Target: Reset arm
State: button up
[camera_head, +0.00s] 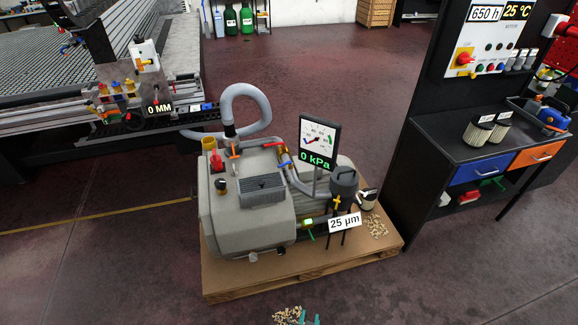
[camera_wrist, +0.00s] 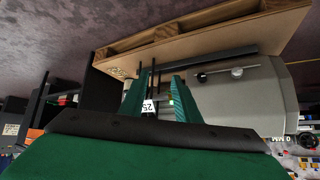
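My gripper (camera_head: 310,318) shows only as two teal fingertips at the bottom edge of the head view, in front of the pallet. In the wrist view my gripper (camera_wrist: 159,88) has its two green fingers spread apart with nothing held between them. The grey vacuum pump (camera_head: 250,205) stands on a wooden pallet (camera_head: 300,278) beyond the fingertips. The wrist view is upside down, with the pallet (camera_wrist: 200,38) at the top and the grey pump body (camera_wrist: 245,95) at right. The rest of my arm is out of the head view.
A "25 µm" label (camera_head: 344,222) and a "0 kPa" gauge (camera_head: 319,142) stand at the pump's right. A dark workbench (camera_head: 450,150) with blue and orange drawers is at right, a grid table (camera_head: 60,60) at upper left. Small pale pieces (camera_head: 284,315) lie by the fingertips. Floor at left is clear.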

jog(key=s+a+r+n+t+y, duration=0.1)
jog(key=s+a+r+t, duration=0.1)
jog(key=s+r, duration=0.55)
jog(key=s+a+r+n+t, duration=0.2)
jog(key=s+a+r, duration=0.1)
jog(key=s+r, duration=0.5)
jog(key=s+r+t, duration=0.1)
jog(key=s+r, duration=0.2)
jog(key=r, duration=0.3)
jog(key=s+a+r, duration=0.1)
jog(key=s+r, duration=0.2)
jog(key=r, duration=0.3)
jog(key=s+a+r+t+y, duration=0.1)
jog(key=s+r, duration=0.2)
jog(key=r, duration=0.3)
jog(key=shift+s+a+r+n+t, duration=0.2)
jog(key=shift+s+r+n+t, duration=0.1)
jog(key=shift+n, duration=0.1)
jog(key=shift+f, duration=0.1)
